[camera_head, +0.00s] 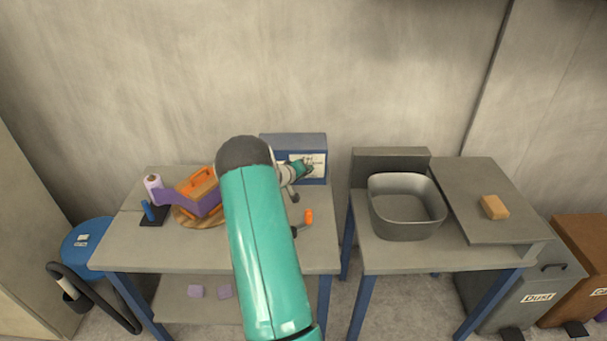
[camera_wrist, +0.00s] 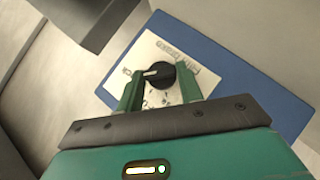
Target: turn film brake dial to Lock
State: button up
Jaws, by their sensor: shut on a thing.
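The film brake dial (camera_wrist: 160,74) is a round black knob with a pale pointer line, on a cream label plate (camera_wrist: 142,56) with dark lettering. The plate sits on a blue panel (camera_wrist: 215,77), which in the head view is the front of a blue-grey box (camera_head: 295,141) at the back of the left table. My gripper (camera_wrist: 160,88) is shut on the dial, one green finger on each side. In the head view my gripper (camera_head: 305,169) is in front of the plate and hides the dial.
On the left table (camera_head: 125,236) are a purple and orange device (camera_head: 197,192), a lilac roll (camera_head: 153,184) and an orange-tipped item (camera_head: 308,216). A grey basin (camera_head: 405,225) and a tan block (camera_head: 494,207) are on the right table. Bins stand at far right.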

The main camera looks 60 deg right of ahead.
jog(key=shift+r+m+t, duration=0.1)
jog(key=shift+m+t, duration=0.2)
jog(key=shift+t, duration=0.1)
jog(key=shift+y, duration=0.3)
jog(key=o, duration=1)
jog(key=shift+r, duration=0.1)
jog(key=v, duration=1.3)
jog(key=shift+s+a+r, duration=0.1)
jog(key=shift+a+r, duration=0.1)
jog(key=shift+a, duration=0.1)
